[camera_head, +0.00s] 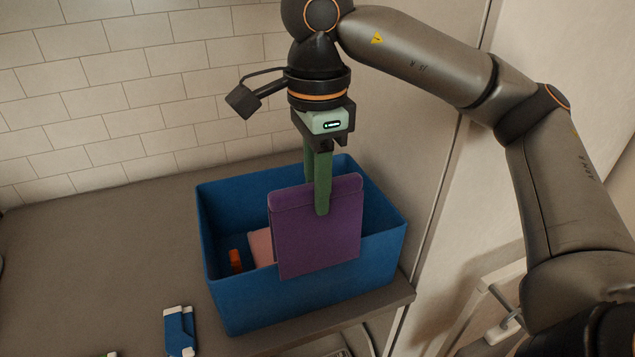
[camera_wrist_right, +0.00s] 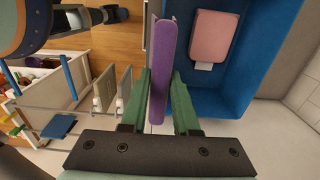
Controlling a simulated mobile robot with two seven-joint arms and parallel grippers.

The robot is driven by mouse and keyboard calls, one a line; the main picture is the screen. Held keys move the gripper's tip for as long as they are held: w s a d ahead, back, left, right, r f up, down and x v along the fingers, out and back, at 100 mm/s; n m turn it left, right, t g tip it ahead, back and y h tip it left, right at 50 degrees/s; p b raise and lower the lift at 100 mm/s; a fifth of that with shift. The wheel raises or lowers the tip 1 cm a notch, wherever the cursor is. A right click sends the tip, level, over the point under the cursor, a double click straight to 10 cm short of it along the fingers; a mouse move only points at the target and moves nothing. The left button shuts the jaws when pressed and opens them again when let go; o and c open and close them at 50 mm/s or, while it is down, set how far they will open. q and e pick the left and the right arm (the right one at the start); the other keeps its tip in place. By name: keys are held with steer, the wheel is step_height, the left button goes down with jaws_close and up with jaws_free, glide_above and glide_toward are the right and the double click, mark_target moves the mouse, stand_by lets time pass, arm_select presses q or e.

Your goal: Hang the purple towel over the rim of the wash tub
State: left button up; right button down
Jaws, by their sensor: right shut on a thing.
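The purple towel (camera_head: 318,235) hangs upright at the front wall of the blue wash tub (camera_head: 265,300) in the head view. Its lower part covers a stretch of the tub's front rim; whether it touches the rim I cannot tell. My right gripper (camera_head: 319,205) is shut on the towel's top edge, with green fingers on either side of it. In the right wrist view the towel (camera_wrist_right: 160,65) shows edge-on between the fingers, beside the tub (camera_wrist_right: 243,70). My left gripper is not in view.
Inside the tub lie a pink item (camera_head: 261,247) and an orange item (camera_head: 236,260). A blue and white item (camera_head: 179,330) lies on the grey counter (camera_head: 95,265) at the front left. The counter left of the tub is largely clear. A tiled wall (camera_head: 120,100) stands behind.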

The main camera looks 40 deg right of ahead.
mark_target(317, 240)
steer(key=shift+f+b, duration=3.1)
steer(key=shift+f, duration=0.8)
steer(key=shift+f+b, duration=0.55)
steer(key=shift+f, duration=0.25)
steer(key=shift+f+b, duration=0.25)
steer(key=shift+b, duration=0.1)
steer(key=c, duration=0.6)
jaws_free()
